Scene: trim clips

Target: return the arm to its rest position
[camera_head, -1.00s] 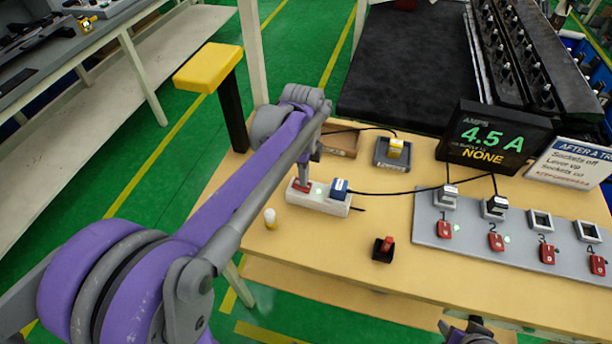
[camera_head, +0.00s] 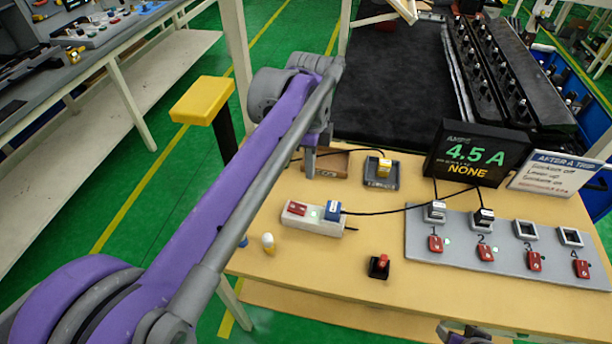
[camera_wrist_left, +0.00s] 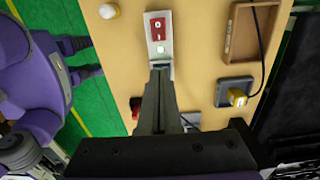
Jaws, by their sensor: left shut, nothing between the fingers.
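My left arm (camera_head: 235,190) reaches in purple and grey from the lower left. Its gripper (camera_head: 310,172) points down over the table, behind the white power strip (camera_head: 318,222) in the head view, apart from it. In the left wrist view the gripper (camera_wrist_left: 160,72) is shut and empty, its fingers overlapping the lower end of the strip (camera_wrist_left: 153,46). The strip has a red rocker switch (camera_head: 297,209), a lit green light and a blue plug (camera_head: 333,210). A small part of my right gripper (camera_head: 465,335) shows at the bottom edge; its fingers are unclear.
The wooden table (camera_head: 330,270) holds a grey panel (camera_head: 500,245) with several sockets and red switches, a display (camera_head: 475,154) reading 4.5 A and NONE, a sign (camera_head: 550,178), a red-topped black block (camera_head: 379,266) and a yellow plug (camera_head: 384,167). A yellow-topped post (camera_head: 203,100) stands at the left.

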